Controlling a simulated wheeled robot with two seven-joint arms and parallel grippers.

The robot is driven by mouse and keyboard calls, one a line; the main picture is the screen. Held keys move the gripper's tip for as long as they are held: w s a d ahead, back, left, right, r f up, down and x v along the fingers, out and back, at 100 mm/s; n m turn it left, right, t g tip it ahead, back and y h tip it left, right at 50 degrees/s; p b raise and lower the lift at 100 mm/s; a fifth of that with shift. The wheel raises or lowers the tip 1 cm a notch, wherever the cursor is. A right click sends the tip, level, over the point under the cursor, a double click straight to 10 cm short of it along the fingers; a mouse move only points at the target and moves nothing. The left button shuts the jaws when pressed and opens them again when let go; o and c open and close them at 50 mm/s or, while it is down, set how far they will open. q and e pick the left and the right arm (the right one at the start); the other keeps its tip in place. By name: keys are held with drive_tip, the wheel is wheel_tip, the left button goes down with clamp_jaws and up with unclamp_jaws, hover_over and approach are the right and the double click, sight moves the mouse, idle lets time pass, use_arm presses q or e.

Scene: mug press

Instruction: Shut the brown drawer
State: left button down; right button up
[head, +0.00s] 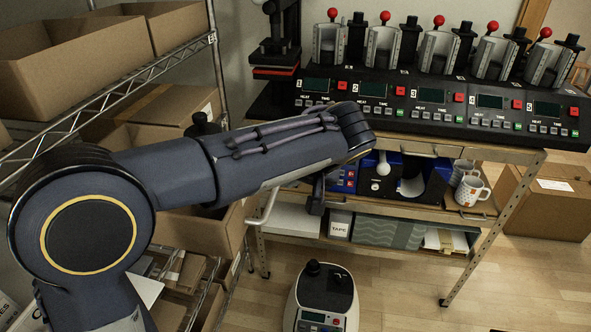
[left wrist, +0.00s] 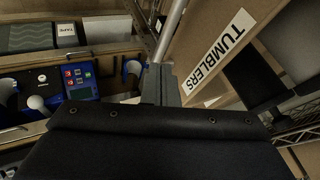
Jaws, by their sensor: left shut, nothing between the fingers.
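The brown drawer (head: 410,208) is under the bench top in the head view and stands open, with its inside showing. It holds blue items, white parts and patterned mugs (head: 472,188). In the left wrist view its wooden edge (left wrist: 100,48) runs across the upper left. My left gripper (head: 317,197) points down near the drawer's left front end, partly hidden behind my forearm. In the left wrist view its fingers (left wrist: 161,84) are shut and empty, beside the drawer's end; I cannot tell whether they touch it. My right gripper is out of view.
A row of mug presses (head: 430,100) stands on the bench. A lower shelf holds a TAPE box (head: 340,224). A wire rack with cardboard boxes (head: 90,60) is at left, and a TUMBLERS box (left wrist: 215,50) is close to my fingers. A white machine (head: 322,300) stands on the floor.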

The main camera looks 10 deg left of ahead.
sight(272, 196)
use_arm(q)
drive_tip(key=x, duration=0.3)
drive_tip(key=shift+w+a+f, duration=0.1)
drive_tip(key=shift+a+f, duration=0.05)
drive_tip(key=shift+f, duration=0.1)
drive_tip(key=a, duration=0.1)
drive_tip(key=a+p, duration=0.1)
drive_tip(key=shift+a+r, duration=0.2)
drive_tip(key=shift+a, duration=0.7)
drive_tip(key=shift+a+f, duration=0.1)
